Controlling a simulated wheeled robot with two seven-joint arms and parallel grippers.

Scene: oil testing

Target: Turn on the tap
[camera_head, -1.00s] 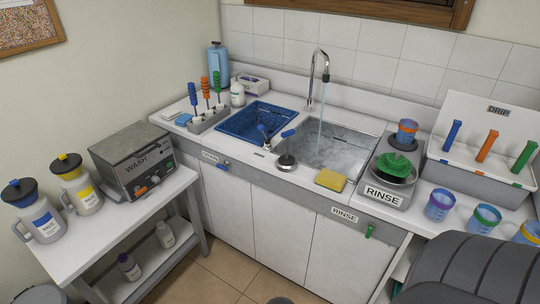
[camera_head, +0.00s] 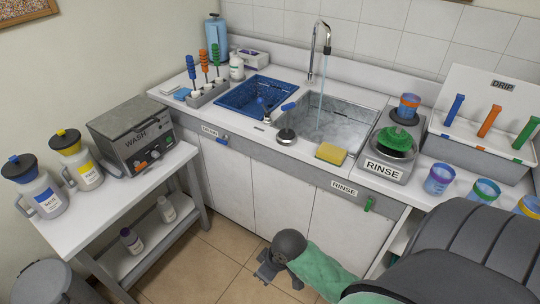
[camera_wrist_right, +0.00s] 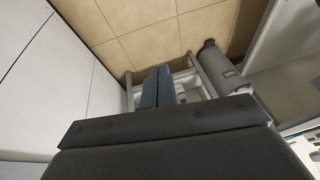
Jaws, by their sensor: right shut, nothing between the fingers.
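The tap (camera_head: 314,52) is a tall silver spout that arches over the back of the metal sink (camera_head: 345,125). A thin stream of water (camera_head: 320,104) falls from it into the sink. A blue handle (camera_head: 288,106) lies on the divider between the metal sink and the blue basin. My right gripper (camera_head: 265,271) is low over the floor, in front of the cabinet and well below the sink. Its fingers also show in the right wrist view (camera_wrist_right: 165,86), shut together with nothing between them. My left gripper is not in view.
The blue basin (camera_head: 256,95), a yellow sponge (camera_head: 330,153) and a rinse stand (camera_head: 388,167) are on the counter. A trolley with a wash unit (camera_head: 133,146) is at left. A grey bin (camera_head: 54,283) stands at lower left.

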